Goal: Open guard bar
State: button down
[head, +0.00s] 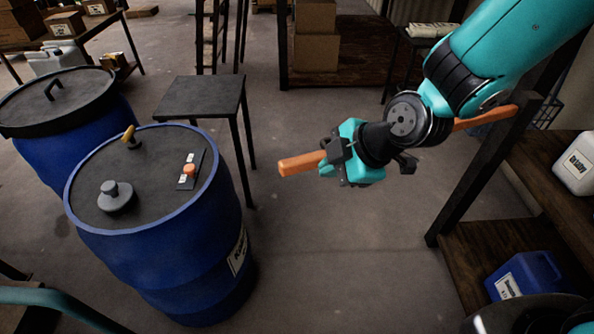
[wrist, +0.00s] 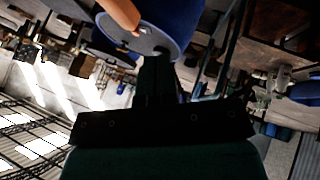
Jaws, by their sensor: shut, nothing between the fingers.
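The guard bar (head: 302,163) is an orange bar that shows in two stretches in the head view. Its free left end sticks out past my gripper, and its right stretch reaches a dark post at the right. My arm and gripper hide the middle. My gripper (head: 338,152) is shut and empty, and overlaps the bar near its left end. I cannot tell whether it touches the bar. In the wrist view the orange bar (wrist: 121,14) crosses the top, just beyond the dark gripper (wrist: 153,65).
A blue vat (head: 160,260) with a dark lid stands at left, carrying a knob, a yellow handle and a small switch panel (head: 190,170). Another blue vat (head: 60,105) and a dark table (head: 200,97) stand behind. A shelf (head: 480,250) with jugs is at right. Floor between is clear.

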jog(key=w+a+f+p, duration=0.1)
jog(key=w+f, duration=0.1)
jog(key=w+a+f+p, duration=0.1)
jog(key=a+f, duration=0.1)
jog(key=w+a+f+p, duration=0.1)
jog(key=w+a+f, duration=0.1)
jog(key=f, duration=0.1)
jog(key=shift+w+a, duration=0.1)
jog(key=shift+w, duration=0.25)
jog(key=shift+w+a+f, duration=0.1)
jog(key=shift+w+a, duration=0.1)
jog(key=shift+w, duration=0.4)
